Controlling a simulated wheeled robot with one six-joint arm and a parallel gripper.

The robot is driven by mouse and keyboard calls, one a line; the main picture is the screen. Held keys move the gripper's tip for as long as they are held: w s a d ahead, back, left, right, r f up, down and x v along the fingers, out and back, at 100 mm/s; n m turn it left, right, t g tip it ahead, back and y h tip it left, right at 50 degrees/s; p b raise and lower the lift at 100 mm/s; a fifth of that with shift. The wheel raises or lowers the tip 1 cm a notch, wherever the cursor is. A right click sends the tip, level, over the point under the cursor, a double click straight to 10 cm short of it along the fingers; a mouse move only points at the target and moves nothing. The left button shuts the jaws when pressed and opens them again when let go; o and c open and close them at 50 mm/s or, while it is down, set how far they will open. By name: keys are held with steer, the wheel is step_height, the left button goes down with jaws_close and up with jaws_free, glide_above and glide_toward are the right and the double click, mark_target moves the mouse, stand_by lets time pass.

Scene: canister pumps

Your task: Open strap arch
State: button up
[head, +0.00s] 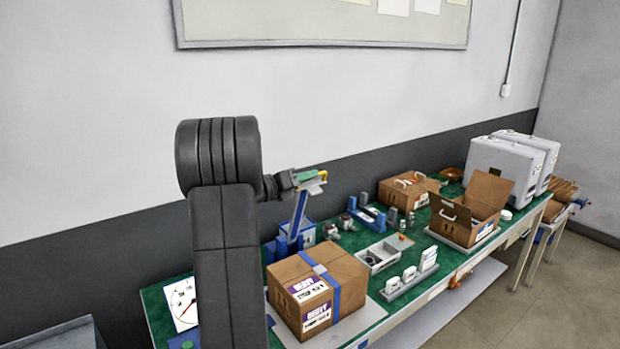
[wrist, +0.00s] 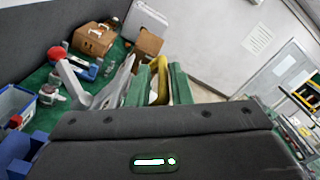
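A blue and pale arch bar (head: 298,217) stands raised and tilted from a blue base behind the strapped box, and shows as a grey-white bar (wrist: 110,88) in the wrist view. A yellow handle (head: 322,174) is at its top, and it also shows in the wrist view (wrist: 162,76). My gripper (head: 308,180) is at the top of the bar. In the wrist view its green fingers (wrist: 160,88) are on either side of the yellow handle and appear shut on it. The cardboard box (head: 346,262) with a blue strap sits in front of the base.
The green bench (head: 160,300) holds a grey tray (head: 384,252), white cartons on a rack (head: 410,277), an open cardboard box (head: 482,200), a closed box (head: 405,190) and white cases (head: 500,160). A red ball (wrist: 58,53) shows left in the wrist view. The wall is close behind.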

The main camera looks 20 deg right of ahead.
steer(key=b+v, duration=0.3)
steer(key=v, duration=0.9)
steer(key=shift+a, duration=0.2)
steer(key=shift+d+r, duration=0.1)
steer(key=p+x, duration=0.3)
steer(key=x, duration=1)
steer(key=shift+s+p, duration=0.1)
steer(key=shift+p, duration=0.25)
steer(key=shift+d, duration=0.4)
